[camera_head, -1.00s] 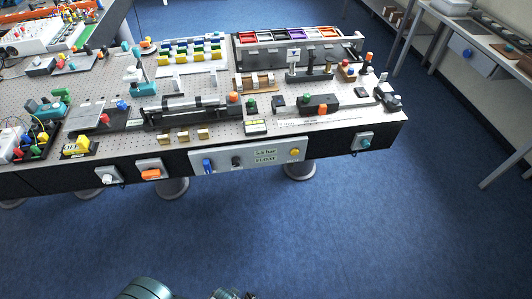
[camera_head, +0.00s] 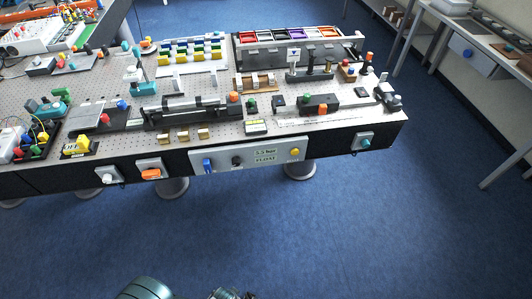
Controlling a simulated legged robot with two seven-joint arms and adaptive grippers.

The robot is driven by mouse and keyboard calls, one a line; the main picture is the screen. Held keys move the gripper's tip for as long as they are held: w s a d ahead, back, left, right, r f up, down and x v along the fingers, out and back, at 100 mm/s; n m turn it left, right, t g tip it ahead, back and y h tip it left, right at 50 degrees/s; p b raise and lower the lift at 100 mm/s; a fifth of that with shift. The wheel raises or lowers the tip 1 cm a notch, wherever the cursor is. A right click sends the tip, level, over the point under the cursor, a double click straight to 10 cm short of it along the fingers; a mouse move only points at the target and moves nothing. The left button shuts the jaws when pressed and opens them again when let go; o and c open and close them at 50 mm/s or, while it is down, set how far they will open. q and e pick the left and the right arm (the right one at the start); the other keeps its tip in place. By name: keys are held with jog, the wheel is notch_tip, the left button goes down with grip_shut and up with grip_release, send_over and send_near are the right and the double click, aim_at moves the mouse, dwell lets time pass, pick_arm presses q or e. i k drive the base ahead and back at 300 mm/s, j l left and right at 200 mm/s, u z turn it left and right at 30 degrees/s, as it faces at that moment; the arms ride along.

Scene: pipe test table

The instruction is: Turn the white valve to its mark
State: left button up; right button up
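The white valve (camera_head: 109,175) is a small white knob on a pale plate on the front face of the pipe test table (camera_head: 65,181), toward the left. Its mark is too small to make out in the head view. Parts of my own arm show at the bottom edge, well below and apart from the valve. No gripper fingers are visible.
An orange handle (camera_head: 151,174) sits just right of the white valve. A grey panel (camera_head: 221,161) with a blue lever, a black knob and a yellow button is farther right, then a teal knob (camera_head: 366,143). The blue floor before the table is clear.

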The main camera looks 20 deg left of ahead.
aim_at(108, 178)
jog(key=u, duration=2.25)
